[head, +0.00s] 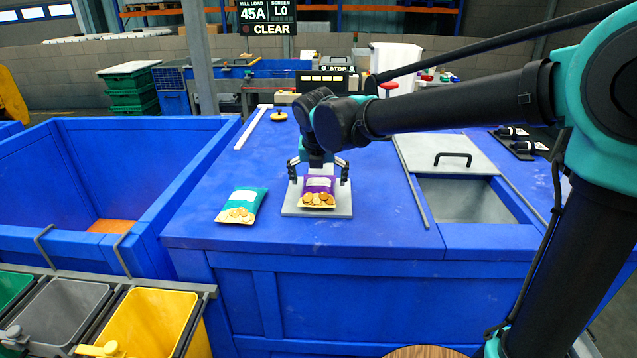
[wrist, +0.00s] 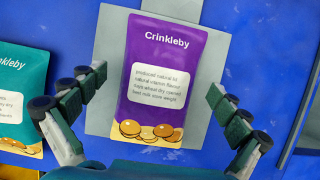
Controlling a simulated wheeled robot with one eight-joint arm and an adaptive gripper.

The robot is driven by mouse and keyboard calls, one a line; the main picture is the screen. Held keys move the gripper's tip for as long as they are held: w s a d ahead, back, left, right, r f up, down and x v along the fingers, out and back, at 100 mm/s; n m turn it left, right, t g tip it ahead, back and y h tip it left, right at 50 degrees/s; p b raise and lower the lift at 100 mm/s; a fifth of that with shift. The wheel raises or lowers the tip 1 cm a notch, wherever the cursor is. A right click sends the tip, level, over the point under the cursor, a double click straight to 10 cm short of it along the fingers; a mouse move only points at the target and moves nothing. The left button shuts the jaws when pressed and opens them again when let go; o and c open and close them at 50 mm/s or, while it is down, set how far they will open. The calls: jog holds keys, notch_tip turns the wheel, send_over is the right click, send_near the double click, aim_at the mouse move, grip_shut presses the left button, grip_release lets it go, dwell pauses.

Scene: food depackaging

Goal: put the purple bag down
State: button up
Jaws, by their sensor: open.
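The purple bag (head: 318,190) lies flat on a grey plate (head: 289,211) on the blue table. In the wrist view the purple bag (wrist: 165,50) shows its "Crinkleby" label and faces up. My gripper (head: 319,178) is directly above the bag with its fingers spread to either side. In the wrist view the fingers of my gripper (wrist: 152,115) stand apart from the bag's edges, with a gap on both sides. The gripper is open and holds nothing.
A teal bag (head: 243,203) lies on the table left of the plate. A lidded opening (head: 465,200) is on the right. A large blue bin (head: 70,170) stands at left, with grey and yellow bins (head: 150,320) in front. The table behind the plate is mostly clear.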

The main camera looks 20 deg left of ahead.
jog(key=v, duration=1.1)
jog(key=shift+s+r, duration=0.2)
jog(key=shift+r, duration=0.05)
jog(key=shift+s, duration=0.1)
